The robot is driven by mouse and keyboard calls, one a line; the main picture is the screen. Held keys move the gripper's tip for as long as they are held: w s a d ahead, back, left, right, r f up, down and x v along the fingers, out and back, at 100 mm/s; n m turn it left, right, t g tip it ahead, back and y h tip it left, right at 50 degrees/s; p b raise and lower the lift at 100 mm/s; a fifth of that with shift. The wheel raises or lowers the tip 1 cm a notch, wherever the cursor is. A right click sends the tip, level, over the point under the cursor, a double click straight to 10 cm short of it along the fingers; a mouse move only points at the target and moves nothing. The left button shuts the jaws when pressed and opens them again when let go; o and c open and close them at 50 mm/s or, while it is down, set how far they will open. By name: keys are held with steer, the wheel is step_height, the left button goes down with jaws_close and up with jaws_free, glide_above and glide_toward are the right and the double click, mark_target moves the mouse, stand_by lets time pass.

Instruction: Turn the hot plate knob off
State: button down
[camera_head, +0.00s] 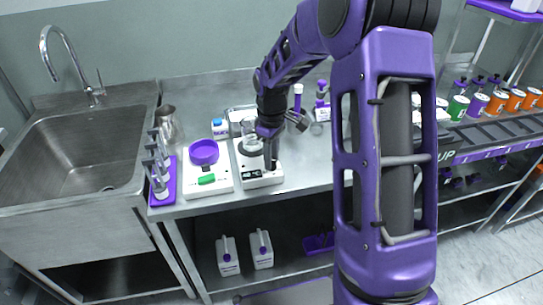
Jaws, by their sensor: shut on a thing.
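The hot plate (246,180) is a white box with a dark display on its sloped front. It stands on the steel bench, right of another white device. A glass beaker (249,146) sits on top of it. My gripper (271,165) points down at the right side of the hot plate's front, and its fingers are shut on the knob there. The knob is mostly hidden by the fingers, and its mark or angle cannot be read.
A white scale (222,186) with a purple bowl and green display stands close on the left. A purple rack (163,197) of bottles and a metal jug (167,123) are further left, beside the sink (80,150). Colored jars (497,103) line the right shelf.

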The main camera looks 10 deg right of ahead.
stand_by(0.3)
steer(key=c, duration=0.6)
jaws_free()
step_height(320, 180, up, 18)
steer(key=p, duration=0.1)
steer(key=shift+f+p, duration=0.25)
steer(key=shift+p, duration=0.1)
